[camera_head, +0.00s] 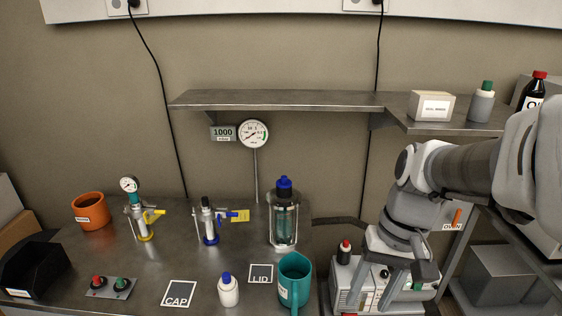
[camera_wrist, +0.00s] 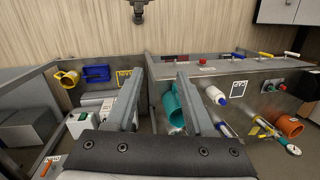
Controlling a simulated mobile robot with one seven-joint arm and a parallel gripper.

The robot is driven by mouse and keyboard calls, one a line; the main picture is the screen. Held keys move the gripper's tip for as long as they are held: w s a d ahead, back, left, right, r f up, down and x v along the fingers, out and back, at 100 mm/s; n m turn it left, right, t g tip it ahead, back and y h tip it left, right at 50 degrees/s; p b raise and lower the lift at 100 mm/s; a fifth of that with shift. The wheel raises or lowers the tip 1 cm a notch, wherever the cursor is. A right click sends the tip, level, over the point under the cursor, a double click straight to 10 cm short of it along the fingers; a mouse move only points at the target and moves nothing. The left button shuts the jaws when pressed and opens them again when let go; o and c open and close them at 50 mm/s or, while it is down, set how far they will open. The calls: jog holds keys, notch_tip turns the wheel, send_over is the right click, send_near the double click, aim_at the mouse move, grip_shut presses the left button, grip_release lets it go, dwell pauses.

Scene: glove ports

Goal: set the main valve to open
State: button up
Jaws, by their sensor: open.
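Two valve stands are on the bench at left in the head view. One has a round gauge on top and a yellow lever (camera_head: 152,215). The other has a black top, a blue lever (camera_head: 229,215) and a yellow tag (camera_head: 241,216) beside it. Both levers stick out to the right. I cannot tell which is the main valve; the tag's writing is too small to read. My gripper (camera_head: 376,288) is open and empty, pointing down at the right, well apart from both stands. Its two fingers also show in the wrist view (camera_wrist: 160,85), with nothing between them.
A teal jug (camera_head: 294,283), a white bottle (camera_head: 228,292) and a glass vessel (camera_head: 284,225) stand between my gripper and the valves. An orange mug (camera_head: 91,211) and a button box (camera_head: 111,287) are farther left. A shelf (camera_head: 290,100) overhangs the back. A white machine (camera_head: 352,280) is near my gripper.

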jog(key=w+d+f+m+t+y+b, duration=0.1)
jog(key=w+d+f+m+y+b, duration=0.3)
jog(key=f, duration=1.3)
jog(key=w+f+m+y+b, duration=0.2)
jog(key=f+m+y+b, duration=0.45)
jog(key=f, duration=1.05)
jog(key=w+d+f+m+t+y+b, duration=0.1)
jog(key=w+d+f+m+y+b, duration=0.35)
jog(key=f, duration=1.25)
jog(key=shift+y, duration=0.5)
jog(key=a, duration=1.2)
jog(key=a+b, duration=0.1)
jog(key=a, duration=0.6)
jog(key=shift+r, duration=0.25)
jog(key=shift+d, duration=0.1)
jog(key=shift+c, duration=0.2)
grip_shut()
